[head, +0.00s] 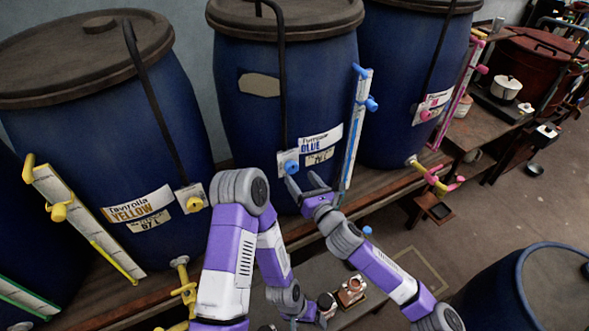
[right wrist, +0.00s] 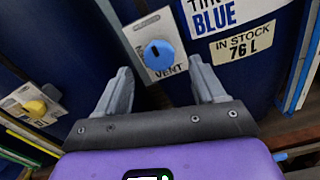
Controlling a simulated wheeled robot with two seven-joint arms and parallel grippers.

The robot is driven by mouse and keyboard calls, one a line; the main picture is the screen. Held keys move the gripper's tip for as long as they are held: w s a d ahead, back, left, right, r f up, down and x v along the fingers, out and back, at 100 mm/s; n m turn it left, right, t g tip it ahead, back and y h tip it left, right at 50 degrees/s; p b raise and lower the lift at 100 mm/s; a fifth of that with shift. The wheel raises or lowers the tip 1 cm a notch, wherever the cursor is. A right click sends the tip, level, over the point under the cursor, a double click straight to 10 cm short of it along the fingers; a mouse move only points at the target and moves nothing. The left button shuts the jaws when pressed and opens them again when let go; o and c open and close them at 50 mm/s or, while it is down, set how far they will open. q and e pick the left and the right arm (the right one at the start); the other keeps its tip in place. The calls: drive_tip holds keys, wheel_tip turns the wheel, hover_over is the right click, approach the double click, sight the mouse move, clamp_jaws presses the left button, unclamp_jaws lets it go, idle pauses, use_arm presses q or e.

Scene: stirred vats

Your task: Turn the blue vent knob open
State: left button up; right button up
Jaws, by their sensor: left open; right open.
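The blue vent knob (head: 291,167) sits on a white plate on the front of the middle blue vat (head: 236,115), left of its label reading BLUE. In the right wrist view the knob (right wrist: 160,55) is a round blue dial with a dark mark, on a plate reading VENT. My right gripper (head: 302,180) is open and faces the knob, which appears between and just beyond its fingertips (right wrist: 160,68). No contact with the knob shows. My left gripper (head: 318,313) is low at the bottom of the head view, partly hidden, with its jaws open and away from the vats.
The yellow vat (head: 75,140) with its yellow vent knob (head: 194,204) stands left. A vat with a pink knob (head: 425,115) stands right. A blue-edged gauge (head: 357,110) runs beside the blue label. Copper-coloured objects (head: 350,290) lie near my left gripper.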

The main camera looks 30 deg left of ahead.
sight(294, 170)
drive_tip(key=shift+x, duration=2.45)
drive_tip(key=c, duration=1.1)
drive_tip(key=shift+o, duration=0.2)
